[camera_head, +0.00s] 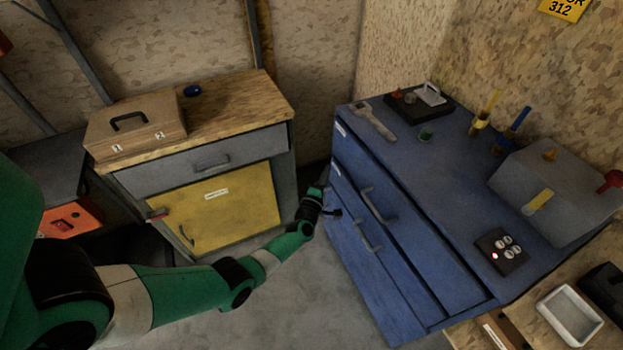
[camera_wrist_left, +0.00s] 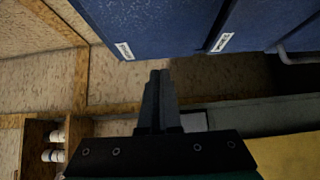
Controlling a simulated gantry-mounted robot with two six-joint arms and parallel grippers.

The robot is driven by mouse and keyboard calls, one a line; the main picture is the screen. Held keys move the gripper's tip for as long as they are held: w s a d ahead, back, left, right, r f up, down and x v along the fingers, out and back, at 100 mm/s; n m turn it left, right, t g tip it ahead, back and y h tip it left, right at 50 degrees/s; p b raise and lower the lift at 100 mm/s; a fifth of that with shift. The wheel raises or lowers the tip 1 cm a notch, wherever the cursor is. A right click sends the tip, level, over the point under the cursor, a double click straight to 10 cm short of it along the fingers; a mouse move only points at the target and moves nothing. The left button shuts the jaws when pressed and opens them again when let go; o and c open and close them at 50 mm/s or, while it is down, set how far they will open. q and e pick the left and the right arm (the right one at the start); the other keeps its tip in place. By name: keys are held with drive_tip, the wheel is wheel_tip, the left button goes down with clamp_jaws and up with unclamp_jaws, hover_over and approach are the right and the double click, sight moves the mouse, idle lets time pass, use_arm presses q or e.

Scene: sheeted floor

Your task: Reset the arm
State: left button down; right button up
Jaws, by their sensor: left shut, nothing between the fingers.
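My left arm reaches in from the left of the head view, green and white, across the floor. Its gripper (camera_head: 327,190) is by the left edge of the blue drawer cabinet (camera_head: 400,240), near the drawer handles. In the left wrist view the gripper (camera_wrist_left: 160,74) shows with its two dark fingers together and nothing between them. The blue cabinet's underside or front edge (camera_wrist_left: 160,22) with white labels lies just beyond the fingertips there. Whether the gripper touches the cabinet I cannot tell. My right gripper is not in view.
A wood-topped cabinet with a yellow door (camera_head: 225,215) stands left, carrying a toolbox (camera_head: 135,130). On the blue cabinet are a wrench (camera_head: 376,121), a grey box (camera_head: 560,195) and a button panel (camera_head: 501,251). A white tray (camera_head: 541,304) is at lower right. Bare floor (camera_head: 300,300) lies between the cabinets.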

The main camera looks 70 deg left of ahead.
use_arm(q)
drive_tip(key=p+v, duration=0.1)
drive_tip(key=v, duration=0.4)
drive_tip(key=shift+w+d+r+p, duration=0.1)
drive_tip(key=shift+d+p, duration=0.25)
drive_tip(key=shift+d, duration=0.05)
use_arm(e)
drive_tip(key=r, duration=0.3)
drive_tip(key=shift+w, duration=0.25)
